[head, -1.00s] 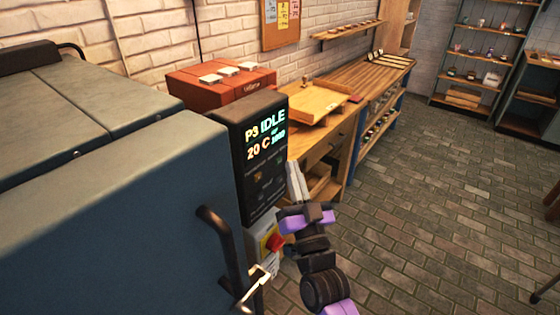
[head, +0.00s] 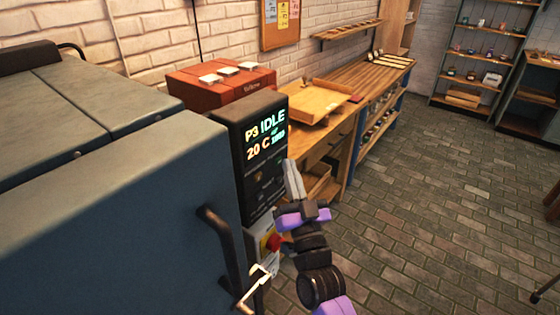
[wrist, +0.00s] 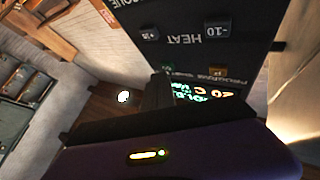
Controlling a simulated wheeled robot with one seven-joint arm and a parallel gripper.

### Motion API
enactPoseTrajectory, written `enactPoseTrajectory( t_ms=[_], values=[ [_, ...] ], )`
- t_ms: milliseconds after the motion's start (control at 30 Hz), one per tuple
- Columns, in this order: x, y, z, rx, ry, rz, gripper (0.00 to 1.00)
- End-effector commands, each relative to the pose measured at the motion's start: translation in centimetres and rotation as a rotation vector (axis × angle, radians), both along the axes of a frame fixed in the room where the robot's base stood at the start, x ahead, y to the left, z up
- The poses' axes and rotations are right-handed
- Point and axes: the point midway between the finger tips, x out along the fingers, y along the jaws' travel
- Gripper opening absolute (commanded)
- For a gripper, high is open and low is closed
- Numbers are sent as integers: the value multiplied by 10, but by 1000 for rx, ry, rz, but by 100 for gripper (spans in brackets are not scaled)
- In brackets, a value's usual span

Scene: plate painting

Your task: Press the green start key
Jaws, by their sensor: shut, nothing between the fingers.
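The control panel (head: 262,165) is a dark upright box on the front of the blue kiln; its display reads P3, IDLE and 20 C. Its keys are small and dark in the head view, and I cannot pick out a green start key there.
A red stop knob on a yellow plate (head: 265,240) sits below the panel, partly behind my arm. The kiln's dark handle (head: 222,250) juts out to the left. A wooden workbench (head: 345,85) stands behind. The brick floor (head: 440,200) to the right is clear.

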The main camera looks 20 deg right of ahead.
Motion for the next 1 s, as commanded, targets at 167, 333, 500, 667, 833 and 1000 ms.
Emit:
enactPoseTrajectory(
  t_ms=[167,333,500,667,833,1000],
  values=[
    [1,0,0,0,0,0,0],
    [2,1,0,0,-1,0,0],
    [3,2,0,0,-1,0,0],
    [5,3,0,0,0,0,0],
    [6,4,0,-1,0,0,0],
    [6,4,0,0,0,0,0]
  ],
)
